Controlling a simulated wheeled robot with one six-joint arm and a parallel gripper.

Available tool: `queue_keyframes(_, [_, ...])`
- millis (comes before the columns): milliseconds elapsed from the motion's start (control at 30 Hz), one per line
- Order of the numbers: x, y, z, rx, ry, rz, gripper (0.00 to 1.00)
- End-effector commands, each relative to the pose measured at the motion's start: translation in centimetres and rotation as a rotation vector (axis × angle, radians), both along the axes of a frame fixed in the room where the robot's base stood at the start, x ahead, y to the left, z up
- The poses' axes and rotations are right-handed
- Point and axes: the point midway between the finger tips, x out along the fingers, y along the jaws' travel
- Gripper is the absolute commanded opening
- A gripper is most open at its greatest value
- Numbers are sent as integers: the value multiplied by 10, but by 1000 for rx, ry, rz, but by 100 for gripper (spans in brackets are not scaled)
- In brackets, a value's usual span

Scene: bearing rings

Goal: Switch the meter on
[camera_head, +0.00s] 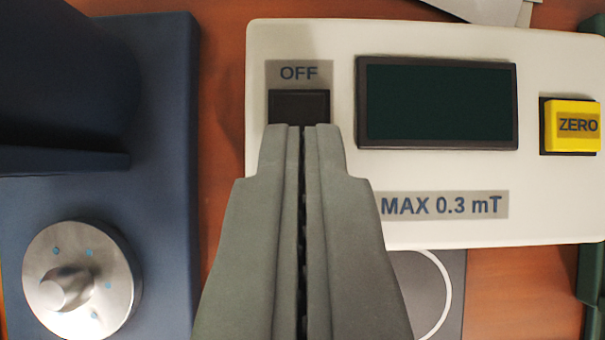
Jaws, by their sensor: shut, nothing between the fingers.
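The meter (430,45) is a cream-white box. Its dark display (437,102) is blank, and a label below it reads "MAX 0.3 mT". A dark switch (299,104) sits at its left under a label reading "OFF" (299,73). A yellow "ZERO" button (573,126) is at its right. My gripper (308,130) is shut and empty, with its fingertips over the lower edge of the switch. The switch's lower part is hidden behind the tips. I cannot tell whether they touch it.
A dark blue device (165,200) with a round silver knob (82,280) stands at the left. Bare wooden table (222,90) shows between it and the meter. A grey sheet with a white ring (445,290) lies below the meter. Dark green parts (592,270) are at the right edge.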

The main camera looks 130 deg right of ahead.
Motion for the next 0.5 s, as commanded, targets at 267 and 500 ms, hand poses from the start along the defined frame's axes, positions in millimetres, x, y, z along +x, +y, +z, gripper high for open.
queue_keyframes(267, [0,0,-3,0,0,0,0])
queue_keyframes(500, [-2,-2,-11,-1,1,0,0])
